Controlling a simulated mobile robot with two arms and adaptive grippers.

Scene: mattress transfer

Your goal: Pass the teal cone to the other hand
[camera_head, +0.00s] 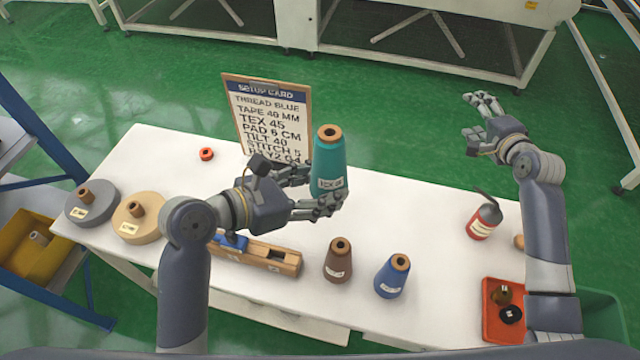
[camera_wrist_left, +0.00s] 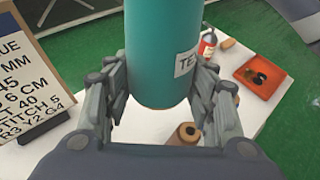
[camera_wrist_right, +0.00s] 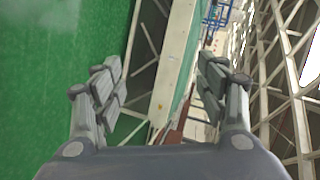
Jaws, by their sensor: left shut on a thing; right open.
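The teal cone (camera_head: 330,160) is a tall thread cone with a white label and a brown core at its top. My left gripper (camera_head: 318,198) is shut on its lower part and holds it upright, seemingly above the white table. In the left wrist view the teal cone (camera_wrist_left: 163,50) stands between the fingers (camera_wrist_left: 162,95). My right gripper (camera_head: 478,118) is open and empty, raised to the right of the cone and well apart from it. In the right wrist view the space between its fingers (camera_wrist_right: 160,95) is empty.
A brown cone (camera_head: 338,262) and a blue cone (camera_head: 392,277) stand on the white table (camera_head: 430,225). A setup card (camera_head: 268,115) stands behind the teal cone. A fire extinguisher (camera_head: 485,220) and an orange tray (camera_head: 492,325) are at the right; tape rolls (camera_head: 92,205) lie left.

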